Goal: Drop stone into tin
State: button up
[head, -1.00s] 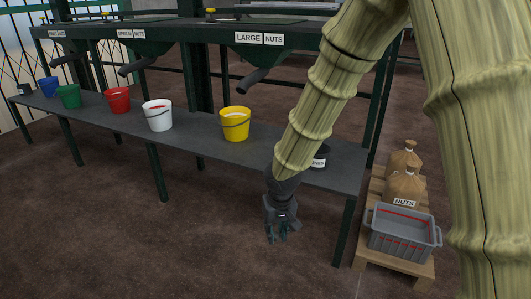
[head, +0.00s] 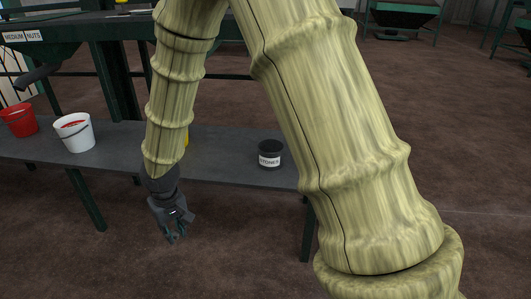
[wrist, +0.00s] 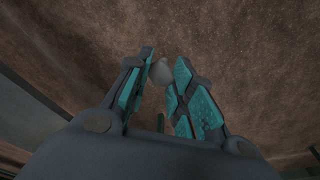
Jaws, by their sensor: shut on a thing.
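A dark tin (head: 269,154) with a white label reading "STONES" stands upright on the table near its right end. My gripper (head: 175,238) hangs in front of the table's front edge, to the left of the tin and lower than the tabletop. In the wrist view my gripper (wrist: 161,80) is shut on a small pale grey stone (wrist: 161,72), held near the tips between the two teal-padded fingers. The stone cannot be made out in the head view.
The grey table (head: 225,168) carries a white bucket (head: 73,133) and a red bucket (head: 19,121) at the left. A yellow bucket (head: 186,137) is mostly hidden behind my arm. The tabletop around the tin is clear. Brown floor lies under the gripper.

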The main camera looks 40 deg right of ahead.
aim_at(267, 167)
jog(key=z, duration=0.4)
jog(key=i, duration=0.5)
jog(key=z, duration=0.6)
